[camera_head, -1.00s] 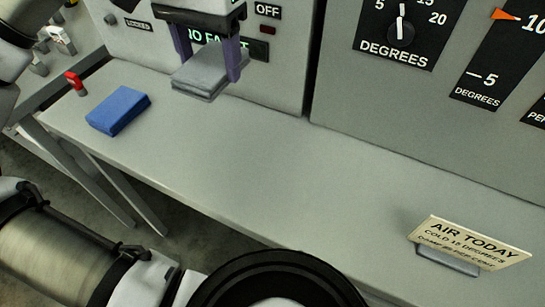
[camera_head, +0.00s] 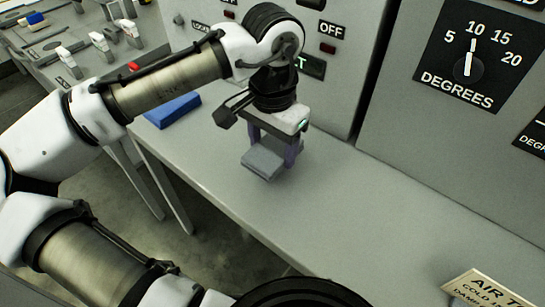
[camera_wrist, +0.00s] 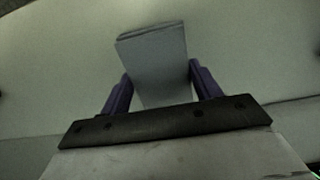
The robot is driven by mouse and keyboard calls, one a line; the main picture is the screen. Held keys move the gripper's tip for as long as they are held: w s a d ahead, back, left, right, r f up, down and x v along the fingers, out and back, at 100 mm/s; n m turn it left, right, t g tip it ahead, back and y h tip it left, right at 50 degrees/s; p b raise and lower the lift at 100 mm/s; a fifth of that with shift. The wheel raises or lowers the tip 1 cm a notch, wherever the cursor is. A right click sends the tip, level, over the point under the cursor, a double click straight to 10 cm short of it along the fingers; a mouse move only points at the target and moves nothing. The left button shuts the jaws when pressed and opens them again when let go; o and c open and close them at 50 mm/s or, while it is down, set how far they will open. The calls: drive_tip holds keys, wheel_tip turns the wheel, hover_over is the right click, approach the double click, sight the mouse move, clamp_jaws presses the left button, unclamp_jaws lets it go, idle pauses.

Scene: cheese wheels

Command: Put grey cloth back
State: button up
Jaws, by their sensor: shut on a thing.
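The grey cloth (camera_head: 262,162) is a folded, flat block held between the purple fingers of my gripper (camera_head: 272,150). My gripper points down over the grey shelf, to the right of a blue cloth. The wrist view shows the grey cloth (camera_wrist: 152,62) between the two fingers (camera_wrist: 158,88), reaching out past their tips. I cannot tell whether the cloth's underside touches the shelf. A blue folded cloth (camera_head: 173,110) lies on the shelf at its left end, partly behind my arm.
A grey panel with a degrees dial (camera_head: 467,64) rises behind. Levers (camera_head: 100,40) stand at upper left.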

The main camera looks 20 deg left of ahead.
sight(272, 160)
drive_tip(key=shift+f, duration=2.05)
drive_tip(key=o, duration=1.1)
drive_tip(key=shift+f, duration=0.15)
wheel_tip(272, 160, up, 12)
drive_tip(key=shift+r, duration=0.2)
